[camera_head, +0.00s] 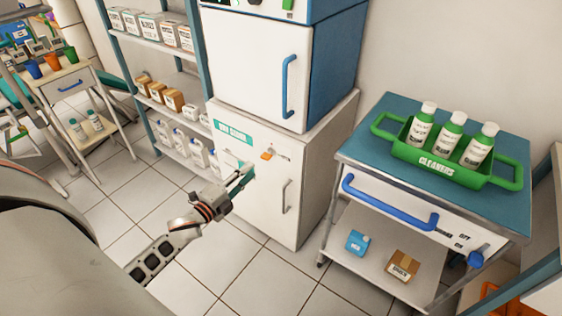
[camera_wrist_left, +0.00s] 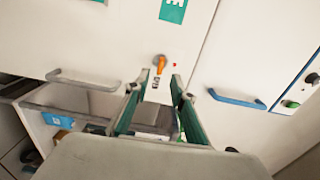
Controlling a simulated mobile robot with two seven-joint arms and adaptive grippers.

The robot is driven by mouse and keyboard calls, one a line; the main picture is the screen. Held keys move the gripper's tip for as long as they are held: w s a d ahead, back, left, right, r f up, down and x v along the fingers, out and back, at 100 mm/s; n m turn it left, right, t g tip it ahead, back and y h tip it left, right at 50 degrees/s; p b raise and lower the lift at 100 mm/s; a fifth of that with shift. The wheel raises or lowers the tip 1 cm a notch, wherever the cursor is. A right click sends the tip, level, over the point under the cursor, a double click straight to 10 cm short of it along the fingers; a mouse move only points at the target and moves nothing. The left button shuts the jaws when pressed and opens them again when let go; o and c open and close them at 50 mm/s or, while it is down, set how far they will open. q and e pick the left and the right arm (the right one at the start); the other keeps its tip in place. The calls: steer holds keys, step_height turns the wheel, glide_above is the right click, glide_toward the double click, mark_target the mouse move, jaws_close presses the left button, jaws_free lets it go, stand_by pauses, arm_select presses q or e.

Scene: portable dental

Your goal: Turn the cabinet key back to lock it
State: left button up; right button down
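The white cabinet (camera_head: 260,205) stands in the middle of the head view, with a grey handle and a green label. Its orange key (camera_head: 267,155) sits on the front, right of my left gripper (camera_head: 245,177). In the left wrist view the orange key (camera_wrist_left: 160,62) points roughly up and down, just beyond the fingertips. My left gripper (camera_wrist_left: 155,84) is open there, its two green-padded fingers apart on either side below the key. They appear not to touch it. A small red light (camera_wrist_left: 174,65) shows beside the key. My right gripper is not in view.
A white and blue unit (camera_head: 258,65) with a blue handle stands on the cabinet. A cart (camera_head: 500,205) at right bears a green tray (camera_head: 438,172) of bottles. A shelf rack (camera_head: 150,55) with boxes stands at left. Tiled floor is clear in front.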

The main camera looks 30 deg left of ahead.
mark_target(264, 159)
arm_select(q)
steer(key=w, duration=0.8)
steer(key=shift+w+d+b, duration=0.15)
steer(key=shift+d+b, duration=0.3)
jaws_close()
